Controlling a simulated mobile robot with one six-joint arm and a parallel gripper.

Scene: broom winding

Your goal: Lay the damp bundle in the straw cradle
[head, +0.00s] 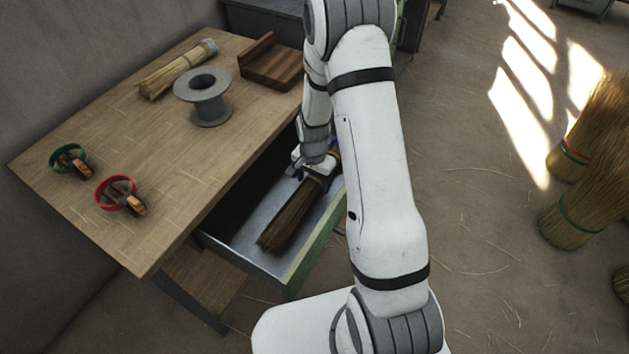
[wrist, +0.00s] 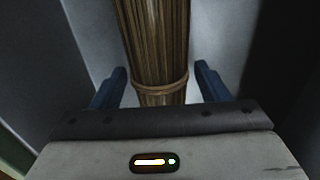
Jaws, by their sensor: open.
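The damp bundle (head: 287,222), dark brown straw with a tie band, lies in the open drawer under the table. In the wrist view the bundle (wrist: 155,45) runs between the two blue fingers, its band close to the palm. My gripper (head: 314,172) is down in the drawer at the bundle's far end. In the wrist view my gripper (wrist: 160,85) is open, with a gap on both sides of the bundle. A dark wooden holder with raised sides, seemingly the straw cradle (head: 270,66), stands empty at the table's back right.
On the table (head: 170,180) are a pale straw bundle (head: 172,72), a grey spool (head: 204,95), and a green and a red ring tool (head: 114,193). The drawer's green-edged front (head: 308,255) and grey walls surround the bundle. Brooms (head: 580,215) stand on the floor at right.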

